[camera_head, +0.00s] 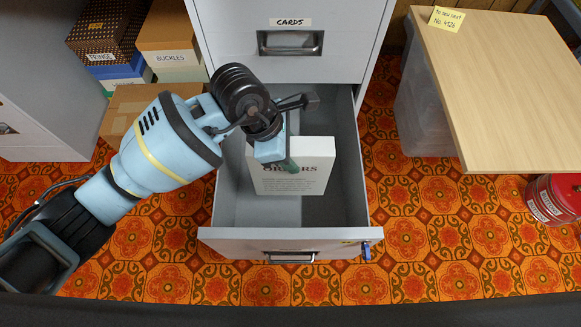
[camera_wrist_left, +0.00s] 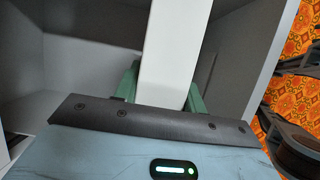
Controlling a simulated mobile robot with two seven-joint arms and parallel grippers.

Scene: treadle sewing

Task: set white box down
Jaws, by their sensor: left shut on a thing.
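The white box (camera_head: 312,178) has dark lettering on its face, partly hidden by my left gripper. It stands upright inside the open lower drawer (camera_head: 236,208) of a grey cabinet. My left gripper (camera_head: 289,166) reaches down into the drawer and is shut on the top part of the box. In the left wrist view the white box (camera_wrist_left: 170,55) sits between the green fingers (camera_wrist_left: 160,90), with grey drawer walls around it. I cannot tell whether the box's bottom touches the drawer floor. My right gripper is in neither view.
The cabinet's closed upper drawer (camera_head: 290,42) is labelled CARDS. Labelled boxes (camera_head: 170,45) are stacked at left. A wooden tabletop (camera_head: 510,90) and a red tin (camera_head: 553,199) are at right. The drawer's left part looks clear.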

